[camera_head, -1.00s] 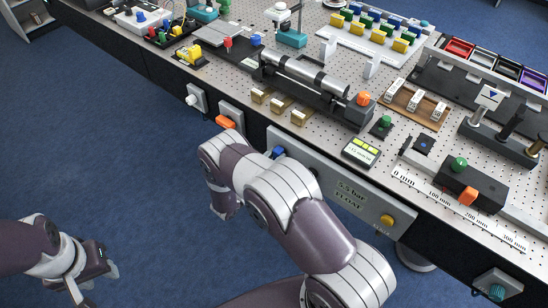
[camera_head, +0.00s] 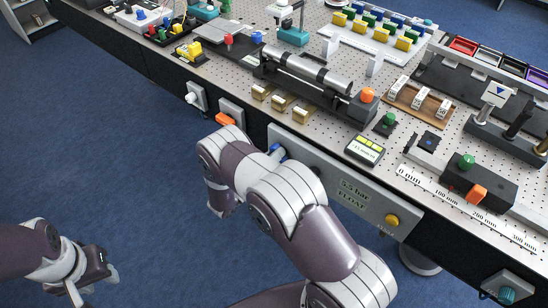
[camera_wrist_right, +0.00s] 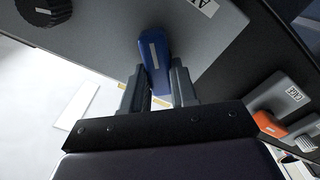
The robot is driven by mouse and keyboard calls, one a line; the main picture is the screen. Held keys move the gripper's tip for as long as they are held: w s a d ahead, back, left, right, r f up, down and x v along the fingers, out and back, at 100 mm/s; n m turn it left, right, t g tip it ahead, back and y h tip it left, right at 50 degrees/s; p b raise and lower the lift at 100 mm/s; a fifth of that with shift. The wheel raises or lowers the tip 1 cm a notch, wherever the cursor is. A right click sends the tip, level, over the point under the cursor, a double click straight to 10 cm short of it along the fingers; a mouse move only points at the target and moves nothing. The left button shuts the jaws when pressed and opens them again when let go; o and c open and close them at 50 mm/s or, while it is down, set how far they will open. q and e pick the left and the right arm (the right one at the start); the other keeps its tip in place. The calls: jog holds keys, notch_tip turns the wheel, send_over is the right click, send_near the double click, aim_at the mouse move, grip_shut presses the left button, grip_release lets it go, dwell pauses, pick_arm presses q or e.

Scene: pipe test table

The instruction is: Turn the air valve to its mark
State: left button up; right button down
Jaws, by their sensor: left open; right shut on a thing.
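The blue valve handle (camera_wrist_right: 155,58), a bar with a white line on it, sits on a grey panel in the right wrist view. A partly cut-off label (camera_wrist_right: 205,6) is beside it. I cannot make out the valve's mark. My left gripper (camera_head: 93,287) is open and empty, low at the left over the blue floor, away from the table.
An orange handle (camera_head: 226,119) and a white knob (camera_head: 192,99) are on the table front to the left. A grey panel (camera_head: 350,190) with a yellow button (camera_head: 392,220) is to the right. In the wrist view a black knob (camera_wrist_right: 44,10) is near the handle.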

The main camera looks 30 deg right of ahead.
jog(key=shift+w+a+f+n+b, duration=0.1)
jog(key=shift+f+n+b, duration=0.1)
jog(key=shift+n, duration=1.45)
jog(key=shift+w+d+f+n+b, duration=0.1)
jog(key=shift+n+b, duration=0.15)
jog(key=shift+n, duration=1.35)
jog(key=shift+a+f+n+b, duration=0.1)
jog(key=shift+n+b, duration=0.1)
jog(key=shift+n, duration=1.45)
jog(key=c, duration=0.9)
grip_release()
jog(key=b+v, duration=0.2)
jog(key=v, duration=1)
jog(key=shift+s+a+f, duration=0.1)
jog(key=shift+s+a, duration=0.1)
jog(key=shift+a, duration=0.15)
